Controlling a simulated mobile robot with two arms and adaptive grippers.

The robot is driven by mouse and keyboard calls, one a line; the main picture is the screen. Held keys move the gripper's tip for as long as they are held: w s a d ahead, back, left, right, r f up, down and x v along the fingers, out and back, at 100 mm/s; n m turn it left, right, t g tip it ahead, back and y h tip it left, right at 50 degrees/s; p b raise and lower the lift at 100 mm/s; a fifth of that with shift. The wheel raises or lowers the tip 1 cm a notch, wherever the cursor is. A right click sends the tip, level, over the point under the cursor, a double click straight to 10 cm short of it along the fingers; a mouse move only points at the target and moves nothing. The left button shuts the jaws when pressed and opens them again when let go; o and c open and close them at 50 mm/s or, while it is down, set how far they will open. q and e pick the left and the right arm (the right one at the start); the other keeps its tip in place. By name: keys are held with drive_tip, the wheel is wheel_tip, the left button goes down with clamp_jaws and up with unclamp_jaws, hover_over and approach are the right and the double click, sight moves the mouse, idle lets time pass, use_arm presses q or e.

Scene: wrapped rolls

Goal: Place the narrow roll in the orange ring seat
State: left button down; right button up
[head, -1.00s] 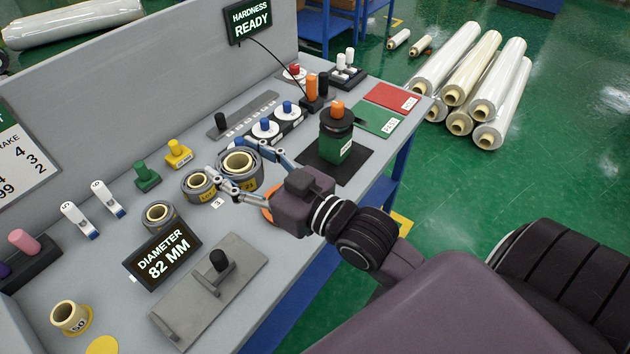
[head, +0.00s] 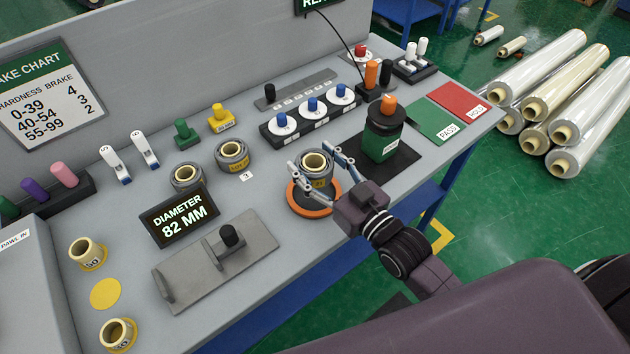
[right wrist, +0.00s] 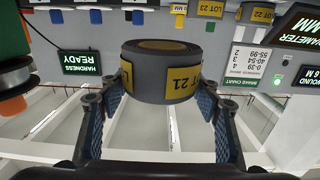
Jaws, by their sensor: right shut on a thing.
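A grey wrapped roll with a cream core and a yellow LOT 21 label (head: 318,184) is in my right gripper (head: 322,172), which is shut on its sides. It is over the orange ring seat (head: 300,207), whose front rim shows below it; I cannot tell whether the roll touches the seat. In the right wrist view the roll (right wrist: 160,112) sits between the two fingers of my right gripper (right wrist: 163,90). Two other grey rolls stand to the left, one near the diameter display (head: 186,178) and one with a yellow label (head: 232,155). My left gripper is not in view.
A green tester with an orange knob (head: 382,140) stands on a black mat just right of the seat. The diameter display (head: 178,214) and a grey gauge plate (head: 215,262) lie left. The bench's front edge is close to the seat.

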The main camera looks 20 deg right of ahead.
sight(314, 171)
wheel_tip(314, 171, down, 3)
drive_tip(key=shift+f, duration=0.1)
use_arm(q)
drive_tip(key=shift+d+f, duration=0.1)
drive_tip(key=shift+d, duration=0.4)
use_arm(e)
drive_tip(key=shift+f, duration=1.85)
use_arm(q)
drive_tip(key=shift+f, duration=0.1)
use_arm(e)
drive_tip(key=shift+f, duration=0.15)
drive_tip(key=o, duration=1.4)
drive_tip(key=shift+f, duration=0.1)
drive_tip(key=shift+c, duration=0.2)
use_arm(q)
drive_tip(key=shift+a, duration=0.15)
use_arm(e)
drive_tip(key=shift+r, duration=0.25)
drive_tip(key=b+v, duration=0.2)
drive_tip(key=v, duration=1)
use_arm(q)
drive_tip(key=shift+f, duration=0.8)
